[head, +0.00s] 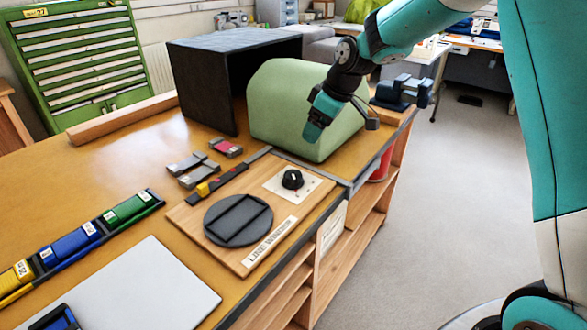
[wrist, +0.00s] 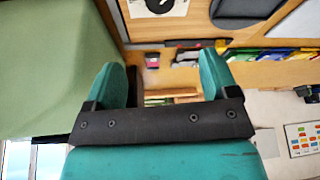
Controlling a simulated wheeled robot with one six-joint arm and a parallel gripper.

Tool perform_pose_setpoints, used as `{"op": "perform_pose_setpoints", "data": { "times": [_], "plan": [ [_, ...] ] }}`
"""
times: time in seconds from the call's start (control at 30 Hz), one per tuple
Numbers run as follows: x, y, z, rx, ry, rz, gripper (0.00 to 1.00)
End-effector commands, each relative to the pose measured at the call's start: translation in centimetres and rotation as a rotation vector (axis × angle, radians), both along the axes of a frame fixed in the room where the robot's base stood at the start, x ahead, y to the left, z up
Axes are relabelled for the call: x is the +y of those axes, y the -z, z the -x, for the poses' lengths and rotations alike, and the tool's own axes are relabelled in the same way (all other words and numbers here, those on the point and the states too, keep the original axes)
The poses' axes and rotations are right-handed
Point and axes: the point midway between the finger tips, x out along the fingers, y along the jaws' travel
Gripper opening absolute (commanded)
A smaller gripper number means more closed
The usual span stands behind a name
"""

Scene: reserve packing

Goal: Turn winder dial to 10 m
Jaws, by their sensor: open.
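The winder dial (head: 292,179) is a black knob with a white mark, on a pale square plate (head: 273,188) at the back right of the wooden line winder board (head: 187,217). The scale is too small to read, so I cannot tell its setting. A dark round reel (head: 238,220) sits nearer on the same board. The dial also shows at the top edge of the wrist view (wrist: 159,5). My gripper (head: 312,139) is above and behind the dial, in front of the green cover, clear of the dial. Its two teal fingers (wrist: 160,70) are apart with nothing between them.
A rounded green cover (head: 275,95) and a dark open box (head: 205,85) stand behind the board. Small grey pieces (head: 197,176) lie left of it. Coloured bins (head: 75,240) and a white sheet (head: 150,285) are at front left. The bench edge runs close on the right.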

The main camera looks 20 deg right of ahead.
Motion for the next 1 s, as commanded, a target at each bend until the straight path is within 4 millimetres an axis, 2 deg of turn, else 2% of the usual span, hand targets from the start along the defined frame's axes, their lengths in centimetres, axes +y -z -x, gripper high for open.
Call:
{"op": "perform_pose_setpoints", "data": {
  "times": [0.17,0.7,0.83,1.0],
  "plan": [
    [0.8,2.5,-0.6,0.006,-0.003,0.000,0.80],
    [4.1,13.2,-3.6,0.004,-0.002,0.001,0.80],
    [4.6,14.7,-4.1,0.002,-0.001,-0.001,0.80],
    [4.8,15.6,-4.3,0.001,0.000,-0.001,0.80]
  ]
}}
